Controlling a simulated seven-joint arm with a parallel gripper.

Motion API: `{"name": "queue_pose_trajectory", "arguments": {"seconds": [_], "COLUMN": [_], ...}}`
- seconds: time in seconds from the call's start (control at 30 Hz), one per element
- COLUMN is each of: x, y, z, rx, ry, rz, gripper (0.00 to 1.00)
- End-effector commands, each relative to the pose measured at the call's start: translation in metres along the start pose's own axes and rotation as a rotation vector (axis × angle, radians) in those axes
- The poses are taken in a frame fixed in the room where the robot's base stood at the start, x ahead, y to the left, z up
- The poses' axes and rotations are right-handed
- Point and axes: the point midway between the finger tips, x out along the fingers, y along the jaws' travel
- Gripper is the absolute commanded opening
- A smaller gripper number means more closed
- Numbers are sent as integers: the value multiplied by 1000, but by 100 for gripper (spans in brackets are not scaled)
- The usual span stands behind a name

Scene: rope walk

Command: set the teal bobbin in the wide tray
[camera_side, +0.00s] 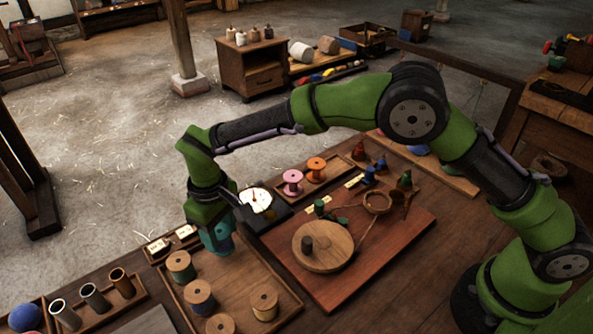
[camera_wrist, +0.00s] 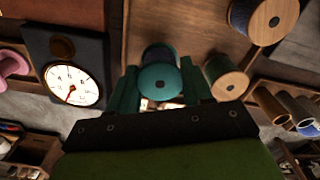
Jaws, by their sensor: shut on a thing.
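My gripper (camera_side: 210,220) points down and is shut on the teal bobbin (camera_side: 217,240). In the wrist view the teal bobbin (camera_wrist: 160,80) sits between the two green fingers, its round end facing the camera. The wide tray (camera_side: 238,268) is a wooden tray at the lower middle of the side view and holds several bobbins with wooden ends. The teal bobbin is at the tray's far end, over or inside it. I cannot tell whether it touches the tray floor.
A white-faced dial (camera_side: 257,201) is right beside the gripper. A round wooden disc (camera_side: 323,246) lies on the red board. The tray's middle right has bare room.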

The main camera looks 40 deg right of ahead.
Motion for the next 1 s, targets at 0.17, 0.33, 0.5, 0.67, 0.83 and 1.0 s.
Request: {"name": "queue_pose_trajectory", "arguments": {"seconds": [0.17, 0.33, 0.5, 0.67, 0.83, 1.0], "x": [1, 7, 14, 18, 18, 18], "y": [0, 0, 0, 0, 0, 0], "z": [0, 0, 0, 0, 0, 0], "rx": [0, 1, 0, 0, 0, 0], "ry": [0, -2, -1, -1, 0, 0], "rz": [0, 0, -1, -1, -1, -1], "gripper": [32, 32, 32, 32, 32, 32]}}
